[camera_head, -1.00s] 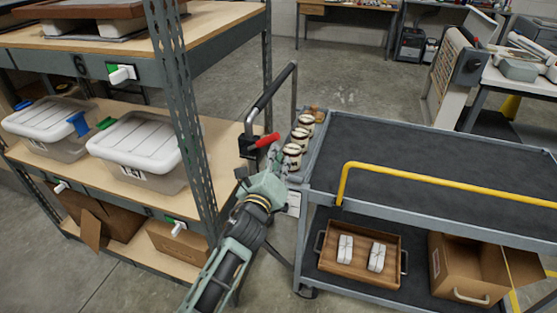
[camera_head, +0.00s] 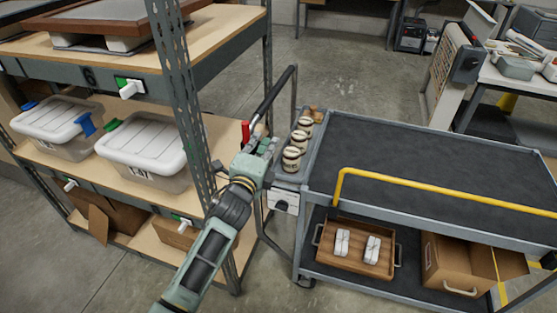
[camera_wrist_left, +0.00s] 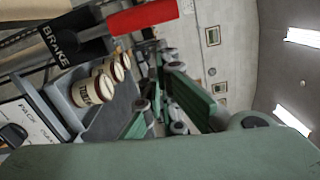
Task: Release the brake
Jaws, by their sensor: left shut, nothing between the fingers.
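The brake lever's red handle (camera_head: 245,131) stands upright at the push-handle end of the grey cart (camera_head: 330,150). In the left wrist view the red handle (camera_wrist_left: 145,18) lies across the top, beside a black bracket lettered BRAKE (camera_wrist_left: 62,40). My left gripper (camera_head: 266,145) is just right of the red handle, between it and the jars. Its fingers (camera_wrist_left: 160,72) are shut and empty in the wrist view, apart from the handle. The gripper and wrist hide the bracket in the head view. My right gripper is not in view.
Several lettered jars (camera_head: 291,158) stand in a tray at the cart's near end. A yellow rail (camera_head: 430,182) crosses the cart's top, which is bare. A shelf rack (camera_head: 185,110) with lidded bins stands close on the left. A wooden tray (camera_head: 328,258) and cardboard box are below.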

